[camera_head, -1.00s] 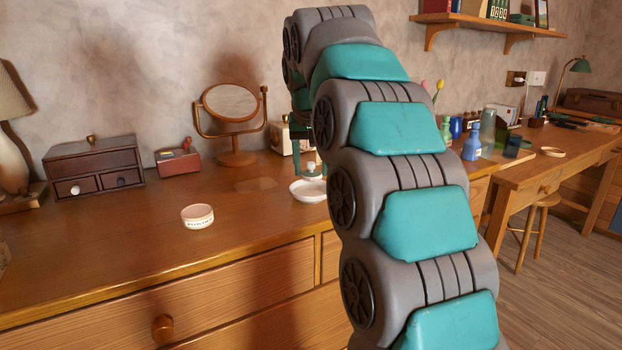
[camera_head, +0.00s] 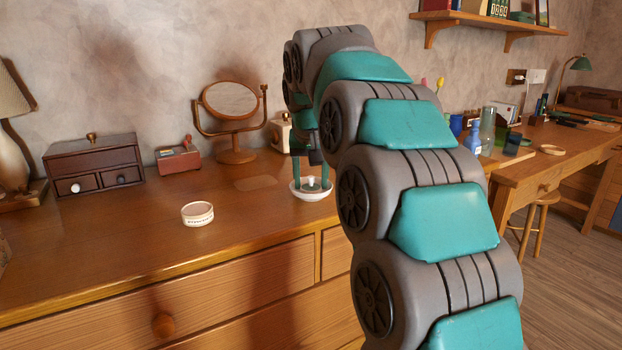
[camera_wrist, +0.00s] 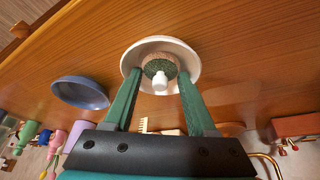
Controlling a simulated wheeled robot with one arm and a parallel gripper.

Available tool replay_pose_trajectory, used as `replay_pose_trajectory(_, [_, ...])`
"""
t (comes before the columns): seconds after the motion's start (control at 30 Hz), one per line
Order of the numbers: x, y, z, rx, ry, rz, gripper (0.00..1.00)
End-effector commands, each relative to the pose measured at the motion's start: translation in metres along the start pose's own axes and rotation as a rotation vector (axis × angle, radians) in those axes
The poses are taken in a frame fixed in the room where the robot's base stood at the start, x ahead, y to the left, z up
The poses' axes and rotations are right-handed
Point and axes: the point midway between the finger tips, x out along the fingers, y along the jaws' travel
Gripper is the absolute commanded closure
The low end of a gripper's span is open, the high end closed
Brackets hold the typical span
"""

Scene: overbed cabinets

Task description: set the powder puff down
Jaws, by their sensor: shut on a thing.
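The powder puff (camera_wrist: 160,68) is a small round pad with a speckled green and brown top and a white knob. My gripper (camera_wrist: 158,76) is shut on it, with one green finger at each side. The puff is low inside a shallow white dish (camera_wrist: 194,62), roughly central, with the rim around it. I cannot tell whether its underside touches the dish floor. In the head view my gripper (camera_head: 311,180) points down into the white dish (camera_head: 312,195), which stands on the wooden dresser top (camera_head: 120,235).
A round white tin (camera_head: 197,214) stands left of the dish. A swivel mirror (camera_head: 233,105), a red box (camera_head: 178,160) and a small drawer chest (camera_head: 95,165) stand behind. A blue dish (camera_wrist: 80,92) is beside the white one in the wrist view. The dresser front-left is clear.

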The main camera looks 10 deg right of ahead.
Motion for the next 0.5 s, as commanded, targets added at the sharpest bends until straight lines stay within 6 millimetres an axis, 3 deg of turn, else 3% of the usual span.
replay_pose_trajectory(0.2, [0.0104,0.0002,0.0054,0.0,-0.012,0.001,0.88])
replay_pose_trajectory(0.23, [0.0104,0.0001,0.0055,0.0,-0.013,0.001,0.41])
replay_pose_trajectory(0.33, [0.0115,0.0001,0.0062,0.0,-0.017,0.002,0.31])
replay_pose_trajectory(0.5, [0.0087,-0.0002,0.0051,-0.001,-0.022,0.003,0.31])
